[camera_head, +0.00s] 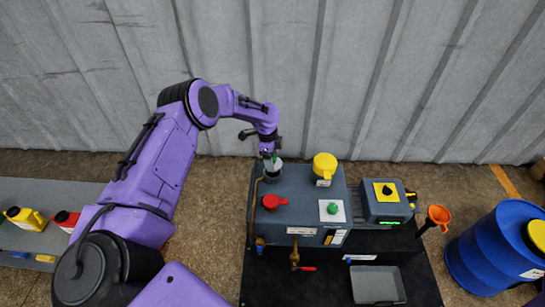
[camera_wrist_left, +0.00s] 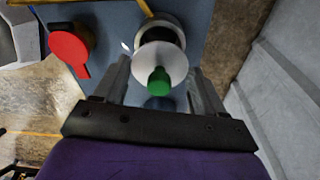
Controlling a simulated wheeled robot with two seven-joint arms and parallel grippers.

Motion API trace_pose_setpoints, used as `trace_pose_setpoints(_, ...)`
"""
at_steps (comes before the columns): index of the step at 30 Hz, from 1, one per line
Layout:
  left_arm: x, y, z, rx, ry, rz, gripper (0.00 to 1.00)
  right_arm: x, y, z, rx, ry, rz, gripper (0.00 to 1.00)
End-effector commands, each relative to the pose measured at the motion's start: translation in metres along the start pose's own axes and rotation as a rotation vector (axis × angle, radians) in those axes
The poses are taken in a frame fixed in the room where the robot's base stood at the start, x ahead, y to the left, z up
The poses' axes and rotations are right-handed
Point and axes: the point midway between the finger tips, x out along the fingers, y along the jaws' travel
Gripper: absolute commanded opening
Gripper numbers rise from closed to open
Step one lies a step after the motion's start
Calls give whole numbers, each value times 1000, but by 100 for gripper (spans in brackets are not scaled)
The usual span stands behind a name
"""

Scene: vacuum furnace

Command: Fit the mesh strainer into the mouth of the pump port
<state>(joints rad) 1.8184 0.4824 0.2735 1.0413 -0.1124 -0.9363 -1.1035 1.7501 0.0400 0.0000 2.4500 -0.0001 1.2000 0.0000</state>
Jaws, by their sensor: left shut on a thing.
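The pump port (camera_head: 272,172) is a short grey upright cylinder at the back left corner of the dark grey machine. In the left wrist view its pale rim (camera_wrist_left: 160,22) shows around a dark mouth. The mesh strainer shows in that view as a pale round body (camera_wrist_left: 160,60) with a green grip (camera_wrist_left: 159,82), overlapping the near side of the port. My left gripper (camera_head: 270,155) is directly above the port, shut on the strainer's green grip. How deep the strainer sits in the mouth is hidden. My right gripper is not in view.
A red handle (camera_head: 273,202) and a yellow cap (camera_head: 325,165) stand close to the port on the machine (camera_head: 300,215). A control box (camera_head: 388,200), orange funnel (camera_head: 438,215) and blue drum (camera_head: 495,250) are at right. A corrugated wall (camera_head: 400,75) rises behind.

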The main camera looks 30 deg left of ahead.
Motion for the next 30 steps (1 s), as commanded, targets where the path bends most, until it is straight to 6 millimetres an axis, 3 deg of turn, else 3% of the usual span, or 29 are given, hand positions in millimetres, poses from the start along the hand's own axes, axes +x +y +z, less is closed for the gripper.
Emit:
trace_pose_setpoints(14, 36, 0, 4, 0, 0, -1, 40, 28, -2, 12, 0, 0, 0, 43)
trace_pose_setpoints(30, 38, 0, 5, 0, 0, 0, 40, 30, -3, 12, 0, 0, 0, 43)
